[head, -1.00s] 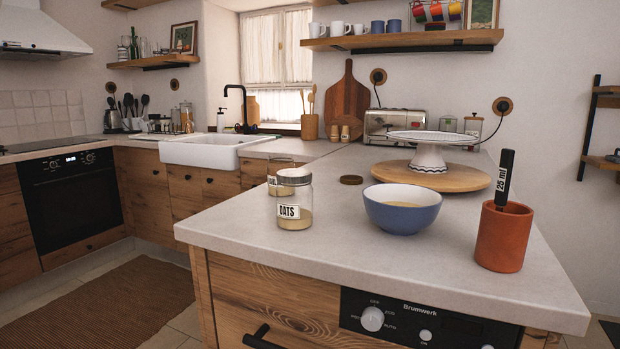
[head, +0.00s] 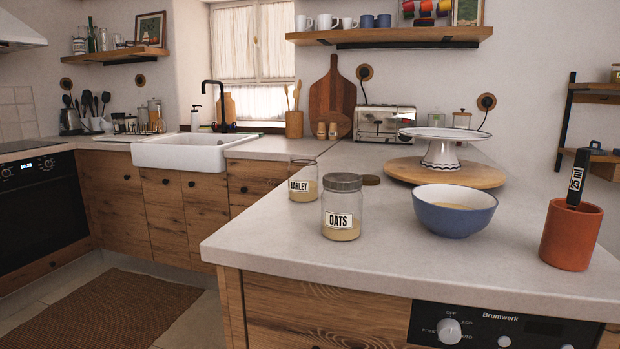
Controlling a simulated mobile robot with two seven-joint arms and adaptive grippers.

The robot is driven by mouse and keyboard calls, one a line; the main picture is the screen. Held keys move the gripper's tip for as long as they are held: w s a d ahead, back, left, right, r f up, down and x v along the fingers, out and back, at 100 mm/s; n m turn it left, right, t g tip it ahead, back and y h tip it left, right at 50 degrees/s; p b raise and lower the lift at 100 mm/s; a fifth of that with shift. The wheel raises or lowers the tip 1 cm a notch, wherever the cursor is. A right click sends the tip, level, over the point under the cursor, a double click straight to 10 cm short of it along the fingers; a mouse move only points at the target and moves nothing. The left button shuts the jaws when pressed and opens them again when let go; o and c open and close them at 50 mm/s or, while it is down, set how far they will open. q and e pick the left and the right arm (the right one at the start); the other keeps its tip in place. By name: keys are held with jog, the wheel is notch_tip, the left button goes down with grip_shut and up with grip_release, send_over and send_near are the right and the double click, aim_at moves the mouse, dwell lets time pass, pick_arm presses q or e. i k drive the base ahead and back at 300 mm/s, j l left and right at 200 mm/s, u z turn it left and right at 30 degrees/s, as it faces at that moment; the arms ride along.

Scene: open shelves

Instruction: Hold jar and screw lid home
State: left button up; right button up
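A glass jar labelled OATS (head: 341,221) stands upright near the counter's front left corner, part filled with pale oats. A grey-brown lid (head: 342,182) sits on its mouth; I cannot tell how tightly. Behind it to the left stands a second glass jar, labelled BARLEY (head: 303,188), part filled, with no lid seen on it. Neither of my grippers shows in the head view.
On the counter (head: 300,246), a blue bowl (head: 453,219) stands right of the jars. A terracotta pot (head: 570,240) holding a 25 ml measure is at far right. A white cake stand (head: 441,155) stands on a round wooden board (head: 470,178) behind. The front left counter is clear.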

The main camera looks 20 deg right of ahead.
aim_at(304, 169)
jog(key=i+j+u, duration=0.5)
jog(key=u, duration=0.25)
jog(key=i+j+u, duration=0.35)
jog(key=i+j+z, duration=0.1)
jog(key=i, duration=0.35)
jog(key=i+j+z, duration=0.1)
jog(key=i, duration=0.35)
jog(key=i+j+z, duration=0.1)
jog(key=i+j, duration=0.15)
jog(key=i, duration=0.2)
jog(key=i+l+z, duration=0.1)
jog(key=z, duration=0.3)
jog(key=i+z, duration=0.5)
jog(key=z, duration=0.3)
jog(key=i+j+z, duration=0.15)
jog(key=z, duration=0.25)
jog(key=i+j+z, duration=0.1)
jog(key=i+z, duration=0.3)
jog(key=i+j+z, duration=0.15)
jog(key=z, duration=0.3)
jog(key=i+j+z, duration=0.85)
jog(key=j, duration=0.25)
jog(key=j+z, duration=0.25)
jog(key=j, duration=0.15)
